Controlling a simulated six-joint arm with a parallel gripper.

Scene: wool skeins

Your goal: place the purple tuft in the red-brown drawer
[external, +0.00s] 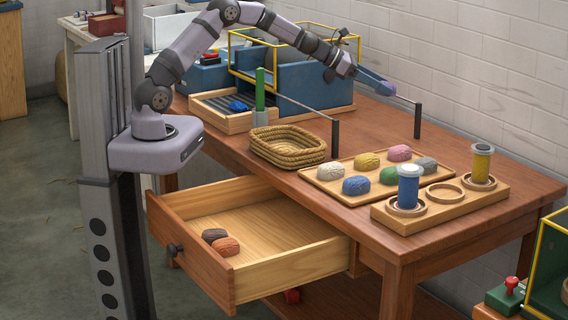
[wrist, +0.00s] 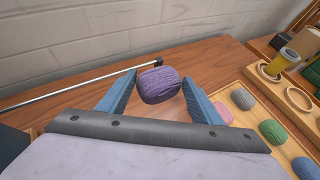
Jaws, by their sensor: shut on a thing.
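My gripper (external: 382,88) is shut on the purple tuft (wrist: 159,85), which sits between its blue fingers in the wrist view. In the external view the gripper is over the back of the table, near the thin metal rod, and the tuft is hard to make out. The red-brown drawer (external: 188,252) is pulled open at the table's front left, well away from my gripper. A dark brown tuft (external: 214,235) and an orange-brown tuft (external: 226,247) lie in its front corner. The rest of its floor is bare.
A wicker basket (external: 287,146) stands behind the drawer. A wooden tray (external: 343,192) holds several tufts. A rack (external: 440,205) with blue and yellow spools stands at right. Rods on dark posts (external: 335,139) cross the table. A yellow-framed box (external: 262,62) stands behind.

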